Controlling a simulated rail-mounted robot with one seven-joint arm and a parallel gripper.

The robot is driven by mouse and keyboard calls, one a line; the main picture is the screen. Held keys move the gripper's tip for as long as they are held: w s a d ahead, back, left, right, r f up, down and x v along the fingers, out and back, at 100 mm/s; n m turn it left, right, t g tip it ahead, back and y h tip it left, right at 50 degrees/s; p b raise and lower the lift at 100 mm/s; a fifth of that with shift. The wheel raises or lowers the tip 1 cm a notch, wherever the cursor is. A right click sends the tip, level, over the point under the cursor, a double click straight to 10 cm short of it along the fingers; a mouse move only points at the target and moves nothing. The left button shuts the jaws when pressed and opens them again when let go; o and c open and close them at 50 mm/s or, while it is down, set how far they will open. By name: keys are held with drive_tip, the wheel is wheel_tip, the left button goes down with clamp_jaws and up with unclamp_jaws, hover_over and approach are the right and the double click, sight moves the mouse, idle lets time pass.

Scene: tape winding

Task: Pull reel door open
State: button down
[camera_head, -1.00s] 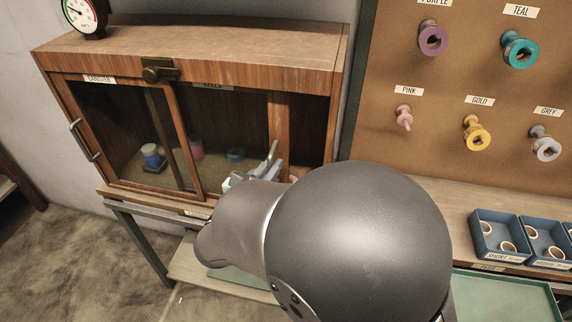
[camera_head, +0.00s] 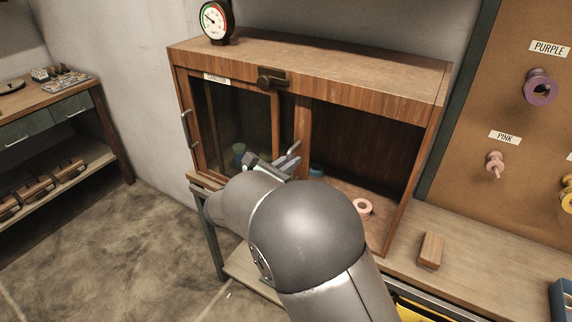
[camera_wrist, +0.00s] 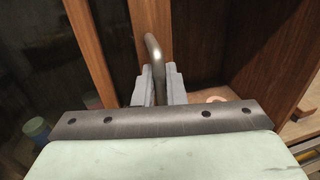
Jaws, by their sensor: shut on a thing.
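The reel door's wooden frame post (camera_head: 303,130) stands near the middle of the wooden cabinet (camera_head: 320,60). The cabinet's right part is open, showing its dark interior. In the wrist view, my gripper (camera_wrist: 158,88) is shut on the door's curved metal handle (camera_wrist: 153,48), with one grey finger on each side. In the head view my gripper (camera_head: 284,160) is beside the post, and my arm hides part of the lower cabinet. The handle is hard to make out there. A pink reel (camera_head: 363,207) lies inside the open right part; it is partly visible in the wrist view (camera_wrist: 216,99).
The canister door (camera_head: 235,125) with its own handle is at the left. A wooden block (camera_head: 431,250) lies on the bench at right. Floor is clear at left.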

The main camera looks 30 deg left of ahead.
drive_tip(key=c, duration=1.6)
unclamp_jaws()
drive_tip(key=b+v, duration=0.2)
drive_tip(key=v, duration=1.5)
drive_tip(key=shift+s, duration=0.25)
drive_tip(key=shift+f, duration=0.1)
